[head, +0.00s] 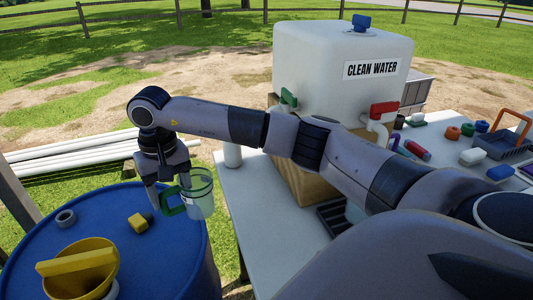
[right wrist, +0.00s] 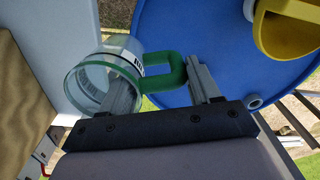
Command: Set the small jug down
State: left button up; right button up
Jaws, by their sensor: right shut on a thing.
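My right gripper (head: 168,194) is shut on the green handle of the small jug (head: 201,198), a clear jug with a green rim. The jug hangs in the air beside the right rim of the blue barrel (head: 165,255), near the left edge of the white table (head: 245,220). In the right wrist view the jug (right wrist: 92,78) lies left of the fingers (right wrist: 165,92), with its green handle (right wrist: 172,72) between them. Its contents are hard to make out. My left gripper is not in view.
A white water tank (head: 310,70) with red and green taps stands on a wooden stand on the table. Several small items lie on the table's right side.

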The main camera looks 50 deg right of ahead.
jog(key=shift+w+d+f+m+b, duration=0.65)
jog(key=shift+w+d+m+b, duration=1.55)
jog(key=shift+w, duration=2.4)
jog(key=s+d+n, duration=0.1)
jog(key=s+d, duration=0.4)
jog(key=d, duration=0.3)
jog(key=s+d, duration=0.5)
jog(key=d, duration=0.4)
jog(key=f, duration=0.6)
jog(key=shift+w+a+f+p, duration=0.15)
jog(key=shift+w+a+p, duration=0.1)
jog(key=shift+a+p, duration=0.1)
jog(key=shift+s+d+f, duration=0.1)
jog(key=shift+d+f, duration=0.1)
jog(key=shift+f, duration=0.15)
